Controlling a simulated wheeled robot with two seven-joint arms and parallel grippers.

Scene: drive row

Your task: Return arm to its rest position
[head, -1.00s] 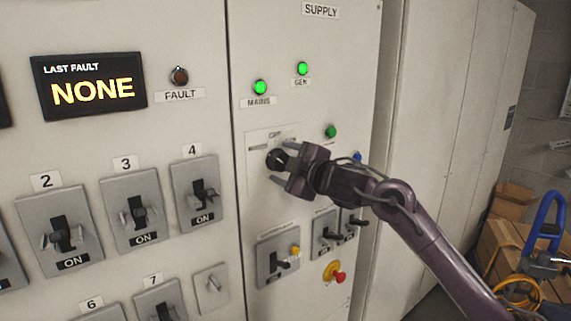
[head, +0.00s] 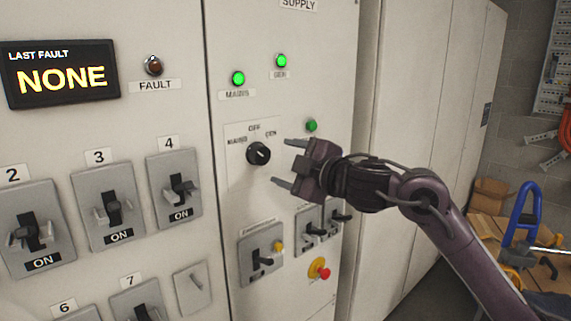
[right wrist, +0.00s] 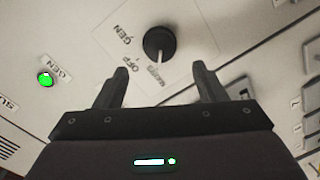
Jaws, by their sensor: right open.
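My right gripper (head: 284,162) is open and empty in front of the supply panel, just right of the black selector knob (head: 258,153). Its fingertips point left toward the panel and stand clear of the knob. The knob sits on a plate marked MAINS, OFF and GEN. In the right wrist view the knob (right wrist: 160,42) shows beyond the open fingers (right wrist: 160,70), with free space between. There its pale pointer line runs down toward the blurred MAINS label. My left gripper is not in view.
Green MAINS (head: 238,78) and GEN (head: 281,61) lamps are lit. The fault display (head: 61,75) reads NONE. Breaker switches (head: 110,211) fill the left cabinet. A red emergency button (head: 320,268) and small levers lie below the gripper. A cart with a blue handle (head: 522,212) stands at right.

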